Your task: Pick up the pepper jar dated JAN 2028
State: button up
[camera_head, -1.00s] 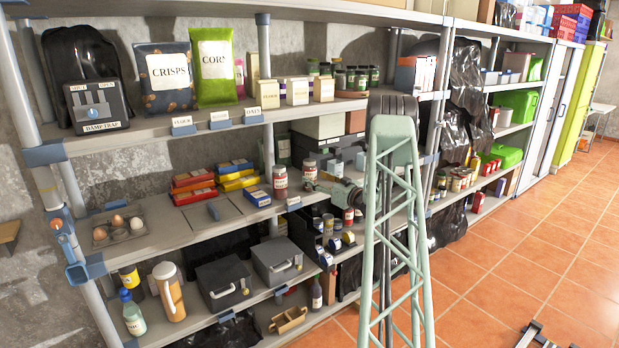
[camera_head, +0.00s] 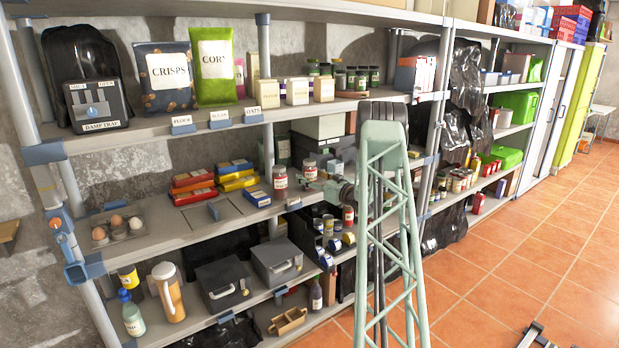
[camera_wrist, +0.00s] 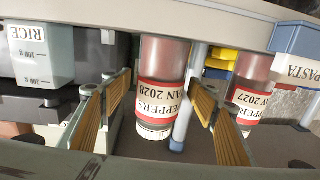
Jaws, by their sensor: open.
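The pepper jar dated JAN 2028 (camera_wrist: 160,88) has a red body and a white label. It shows upside down in the wrist view, in the gap between the fingers of my gripper (camera_wrist: 160,75). Both fingers are spread, one on each side of it, and neither appears to touch it. How deep it sits between them I cannot tell. In the head view this looks like the right one of two red jars (camera_head: 310,171) on the middle shelf, with my gripper (camera_head: 328,188) just to its right. The label is too small to read there.
A second pepper jar (camera_wrist: 250,90), its date ending in 2027, stands close by the right finger. A shelf post (camera_wrist: 186,120) is close behind the target jar. A RICE container (camera_wrist: 38,55) is left and a PASTA container (camera_wrist: 298,50) right in the wrist view.

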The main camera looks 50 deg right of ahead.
aim_at(310, 168)
jog(key=shift+c, duration=0.2)
jog(key=c, duration=1.2)
jog(key=shift+r, duration=0.15)
jog(key=shift+r+p, duration=0.45)
jog(key=shift+r, duration=1.25)
jog(key=s+a, duration=0.3)
jog(key=s, duration=0.1)
jog(key=s+a+r+p, duration=0.1)
jog(key=s+a, duration=0.6)
jog(key=s, duration=0.1)
jog(key=shift+s+a+r+p, duration=0.1)
jog(key=shift+a+r+p, duration=0.1)
jog(key=shift+p, duration=0.15)
